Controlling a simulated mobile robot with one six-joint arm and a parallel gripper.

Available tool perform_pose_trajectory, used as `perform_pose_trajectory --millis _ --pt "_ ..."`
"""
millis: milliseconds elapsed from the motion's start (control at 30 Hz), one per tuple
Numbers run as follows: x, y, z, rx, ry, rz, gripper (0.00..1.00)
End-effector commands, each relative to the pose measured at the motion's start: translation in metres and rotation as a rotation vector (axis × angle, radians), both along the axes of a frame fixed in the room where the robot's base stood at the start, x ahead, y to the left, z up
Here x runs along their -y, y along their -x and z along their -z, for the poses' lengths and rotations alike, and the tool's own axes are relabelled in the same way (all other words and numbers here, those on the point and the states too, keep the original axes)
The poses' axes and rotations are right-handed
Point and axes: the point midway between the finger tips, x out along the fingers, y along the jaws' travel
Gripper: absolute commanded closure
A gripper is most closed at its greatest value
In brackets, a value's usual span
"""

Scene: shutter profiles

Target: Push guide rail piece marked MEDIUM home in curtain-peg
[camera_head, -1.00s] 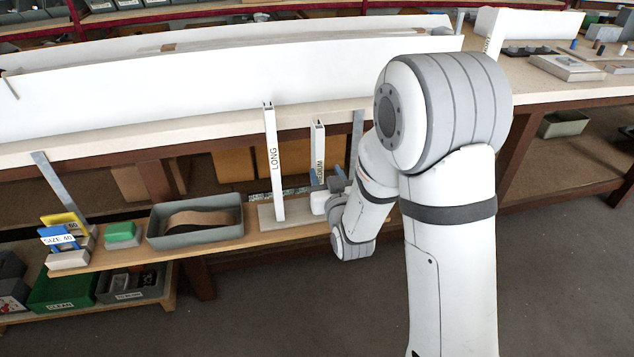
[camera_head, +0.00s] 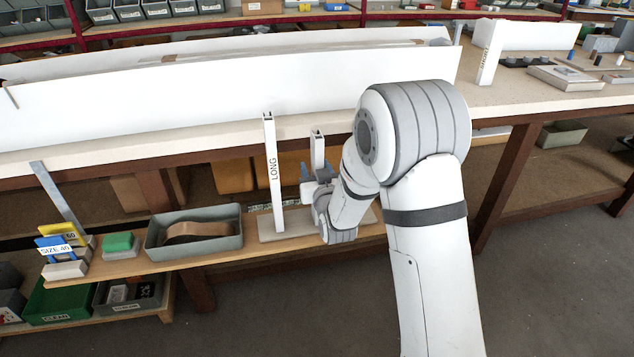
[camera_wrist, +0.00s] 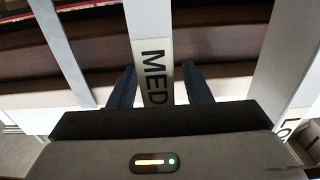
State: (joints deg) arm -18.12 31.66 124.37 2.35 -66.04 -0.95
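The guide rail piece marked MEDIUM (camera_head: 318,148) is white and stands upright beside the taller white piece marked LONG (camera_head: 273,175), on a pale base block (camera_head: 275,232). My gripper (camera_head: 313,178) is at the MEDIUM piece. In the wrist view, the MEDIUM piece (camera_wrist: 148,35) runs between my two dark blue fingers (camera_wrist: 158,80), with "MED" readable. A gap shows between the piece and the fingers, clearer on the right. The LONG piece (camera_wrist: 285,60) is to the right there. The MEDIUM piece's lower end is hidden behind my gripper, so its seating on the peg cannot be seen.
A grey bin (camera_head: 195,240) with a brown strip stands left of the base block. Coloured blocks (camera_head: 62,250) are at the shelf's left end. The workbench edge (camera_head: 200,140) and a long white panel (camera_head: 230,95) are above and behind. Another white piece (camera_head: 487,52) stands on the bench.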

Motion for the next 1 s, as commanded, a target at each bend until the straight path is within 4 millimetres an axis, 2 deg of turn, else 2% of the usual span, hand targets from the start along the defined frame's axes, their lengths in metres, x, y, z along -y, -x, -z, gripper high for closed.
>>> perform_pose_trajectory --millis 67,500,833,1000 --pt "0.0 0.0 0.0 0.0 0.0 0.0 0.63" --pt "-0.001 0.001 0.0 0.0 0.0 -0.002 0.99" --pt "-0.001 0.0 -0.003 0.002 -0.001 -0.001 1.0" --pt "-0.001 0.0 -0.029 0.006 -0.002 -0.001 1.0"
